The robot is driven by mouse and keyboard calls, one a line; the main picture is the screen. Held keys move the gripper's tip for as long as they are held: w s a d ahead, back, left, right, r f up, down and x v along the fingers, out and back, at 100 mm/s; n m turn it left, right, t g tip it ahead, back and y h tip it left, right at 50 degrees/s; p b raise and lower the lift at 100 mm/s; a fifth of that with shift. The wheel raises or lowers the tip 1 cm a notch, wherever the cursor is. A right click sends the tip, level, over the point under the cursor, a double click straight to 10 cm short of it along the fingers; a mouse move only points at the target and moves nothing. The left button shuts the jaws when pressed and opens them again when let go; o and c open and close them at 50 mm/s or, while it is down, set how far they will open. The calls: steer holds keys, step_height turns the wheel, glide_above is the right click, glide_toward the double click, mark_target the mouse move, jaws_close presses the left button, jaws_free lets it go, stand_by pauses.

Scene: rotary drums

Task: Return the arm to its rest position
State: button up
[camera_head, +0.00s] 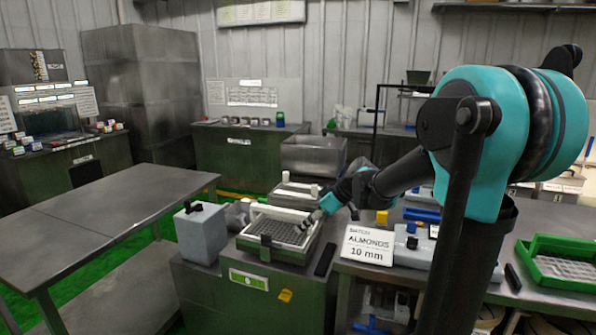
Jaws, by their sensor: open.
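My teal and black arm (410,172) reaches from the right side of the head view toward the middle. My gripper (308,221) is at its far end, small in the picture, pointing down and left. It is open, at the right rim of a white-handled tray (262,243) with a grid-like bottom. I cannot tell whether the fingers touch the tray. Nothing shows between the fingers at this size.
The tray sits on a green cabinet (240,305) beside a grey box (201,233). A green tray (560,262) lies far right. A bare metal table (100,215) is at left.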

steer(key=s+d+f+m+h, duration=0.3)
steer(key=s+d+f+m, duration=0.3)
steer(key=s, duration=0.5)
steer(key=s+d+f+m+t+h, duration=0.1)
steer(key=s+d+f+m+h, duration=0.3)
steer(key=s+d+f, duration=0.5)
steer(key=s+d+m, duration=0.1)
steer(key=s+m, duration=0.1)
steer(key=shift+d+f+m+h, duration=0.15)
steer(key=shift+m+h, duration=0.15)
steer(key=shift+c, duration=0.3)
